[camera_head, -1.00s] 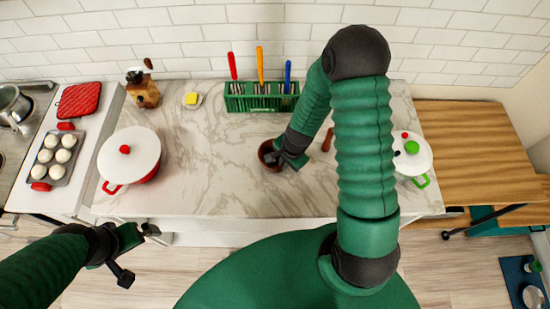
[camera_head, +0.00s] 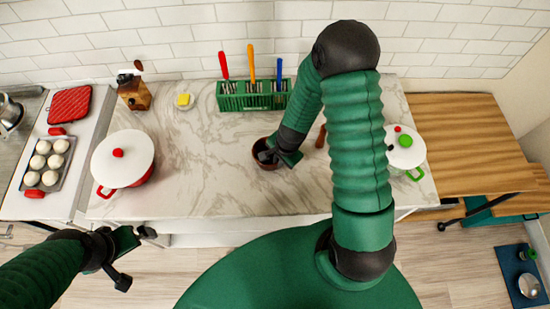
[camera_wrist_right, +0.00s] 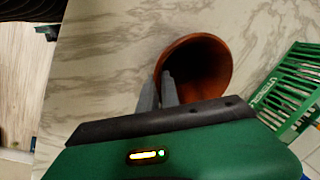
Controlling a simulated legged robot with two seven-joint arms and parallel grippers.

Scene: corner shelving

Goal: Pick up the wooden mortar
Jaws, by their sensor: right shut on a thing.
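The wooden mortar (camera_head: 261,161) is a brown, round bowl near the middle of the marble counter, partly hidden by my right gripper. It also shows in the right wrist view (camera_wrist_right: 213,56), with its dark inside open toward the camera. My right gripper (camera_head: 267,157) is at the mortar, shut on its wall; in the wrist view its two grey fingers (camera_wrist_right: 158,92) sit at the rim. I cannot tell if the mortar is off the counter. My left gripper (camera_head: 136,256) is open and empty, low at the left in front of the counter.
A green rack (camera_head: 252,102) with several coloured-handled utensils stands behind the mortar. A white-lidded red pot (camera_head: 123,158) is at the left, and a white pot with a green knob (camera_head: 405,153) at the right. A brown stick (camera_head: 321,136) lies beside my right arm. Counter left of the mortar is clear.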

